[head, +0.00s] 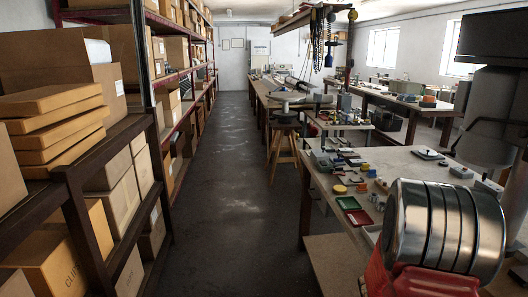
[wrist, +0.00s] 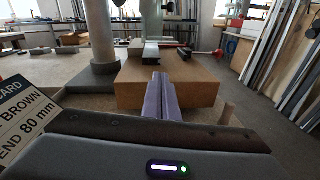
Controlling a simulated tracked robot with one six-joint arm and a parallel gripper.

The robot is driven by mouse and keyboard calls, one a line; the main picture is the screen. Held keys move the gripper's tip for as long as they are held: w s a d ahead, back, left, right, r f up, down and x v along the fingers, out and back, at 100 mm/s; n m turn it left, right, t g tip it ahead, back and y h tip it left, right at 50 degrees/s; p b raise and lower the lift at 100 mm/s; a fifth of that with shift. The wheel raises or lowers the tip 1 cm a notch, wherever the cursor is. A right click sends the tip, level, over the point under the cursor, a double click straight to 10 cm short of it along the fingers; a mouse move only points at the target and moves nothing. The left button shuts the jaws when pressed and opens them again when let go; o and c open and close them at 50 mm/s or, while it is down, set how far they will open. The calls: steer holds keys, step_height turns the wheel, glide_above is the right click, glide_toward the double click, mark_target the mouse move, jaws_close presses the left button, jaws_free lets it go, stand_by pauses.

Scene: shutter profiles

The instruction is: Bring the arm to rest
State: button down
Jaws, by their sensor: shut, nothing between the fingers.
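In the wrist view my gripper (wrist: 160,82) shows as two narrow lavender-grey fingers lying side by side, shut with nothing between them. They point forward in front of a brown wooden block (wrist: 198,88); I cannot tell whether they touch it. The grey housing with a small lit indicator at the bottom edge is mine. I cannot make out my gripper in the head view.
In the wrist view a grey post (wrist: 98,35) stands left of the block, and a sign (wrist: 25,108) reading "BROWN" and "80 mm" is at the left edge. The head view shows a clear aisle (head: 225,160) between loaded shelves (head: 75,190) and workbenches (head: 440,175).

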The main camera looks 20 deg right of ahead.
steer(key=w+a+r+m+t+y, duration=0.1)
steer(key=a+r+m+t+y, duration=0.1)
steer(key=a, duration=1.5)
steer(key=w+a+r+m+t+y, duration=0.2)
steer(key=a+m+t+y, duration=0.3)
steer(key=a, duration=1.2)
steer(key=w+a+r+m+t+y, duration=0.1)
steer(key=a+r+m+t+y, duration=0.2)
steer(key=a, duration=1.4)
steer(key=m+t+y, duration=0.1)
steer(key=m+y, duration=0.2)
steer(key=y, duration=0.3)
steer(key=shift+w+r+y, duration=0.15)
steer(key=shift+y, duration=0.15)
steer(key=shift+d, duration=0.1)
